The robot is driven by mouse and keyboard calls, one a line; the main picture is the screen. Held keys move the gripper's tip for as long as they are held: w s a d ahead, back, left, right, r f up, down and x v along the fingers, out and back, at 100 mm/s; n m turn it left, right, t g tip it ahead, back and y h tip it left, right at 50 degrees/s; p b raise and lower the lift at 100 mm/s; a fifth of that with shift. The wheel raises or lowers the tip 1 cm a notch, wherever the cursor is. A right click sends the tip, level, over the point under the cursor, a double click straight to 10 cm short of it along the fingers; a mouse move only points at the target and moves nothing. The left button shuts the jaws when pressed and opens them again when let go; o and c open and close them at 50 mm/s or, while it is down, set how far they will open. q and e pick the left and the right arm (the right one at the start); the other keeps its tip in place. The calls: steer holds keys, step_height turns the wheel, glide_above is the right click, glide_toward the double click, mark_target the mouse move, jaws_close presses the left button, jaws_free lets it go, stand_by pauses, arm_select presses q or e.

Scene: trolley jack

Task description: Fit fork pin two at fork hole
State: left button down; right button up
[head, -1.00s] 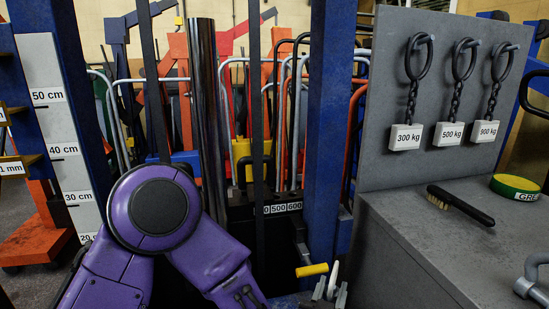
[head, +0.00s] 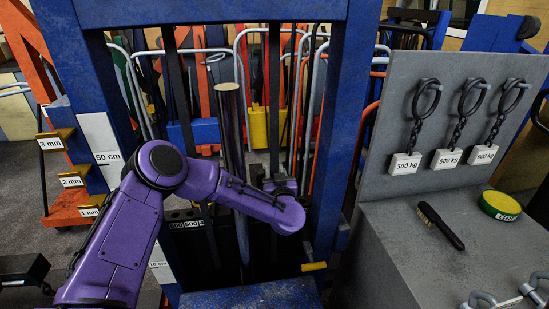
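My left arm comes in from the left and bends across the front of the blue upright frame (head: 335,130). Its far end is among the masts, and I cannot make out the gripper or its fingers there. My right gripper is not in view. A small yellow bar (head: 313,266) sticks out low beside the right blue post; I cannot tell whether it is a fork pin. I cannot make out the fork hole or identify fork pin two.
The grey bench (head: 400,250) at right carries a brush (head: 440,226) and a green-yellow tin (head: 500,206). Weighted chains hang on its back panel (head: 375,190). A blue surface (head: 250,296) lies at the bottom centre. Orange stepped blocks (head: 62,180) stand at left.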

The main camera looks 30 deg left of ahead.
arm_select(q)
steer(key=shift+w+a+r, duration=0.15)
steer(key=shift+w+a, duration=0.1)
steer(key=shift+w, duration=0.1)
steer(key=shift+d+r, duration=0.1)
steer(key=shift+r, duration=0.05)
steer(key=shift+s, duration=0.1)
step_height(320, 180, down, 6)
steer(key=b, duration=0.3)
stand_by(1.7)
steer(key=shift+f+b, duration=2.2)
steer(key=shift+f, duration=1.1)
